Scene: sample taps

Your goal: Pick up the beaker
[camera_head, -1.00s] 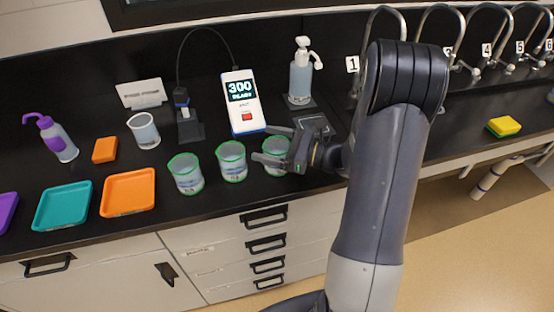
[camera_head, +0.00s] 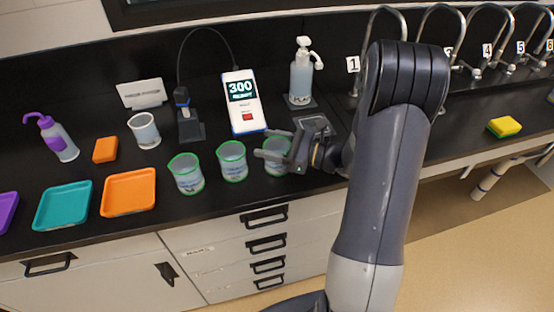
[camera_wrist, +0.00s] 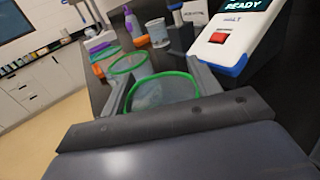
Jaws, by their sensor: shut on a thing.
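Three clear beakers with green rims stand in a row near the counter's front edge in the head view: a left one (camera_head: 186,175), a middle one (camera_head: 233,163) and a right one (camera_head: 272,166). My gripper (camera_head: 274,156) is shut on the right beaker, with one finger on each side of it below the rim. In the wrist view the held beaker (camera_wrist: 165,94) sits between the two fingers, and another green-rimmed beaker (camera_wrist: 130,67) stands just beyond it. The lower part of the held beaker is partly hidden by the fingers.
A meter (camera_head: 242,104) with a screen stands behind the beakers. Orange (camera_head: 128,193) and teal (camera_head: 62,206) trays lie to the left. A plain beaker (camera_head: 144,131), purple-capped bottle (camera_head: 60,142) and pump bottle (camera_head: 301,77) stand further back. Taps line the right side.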

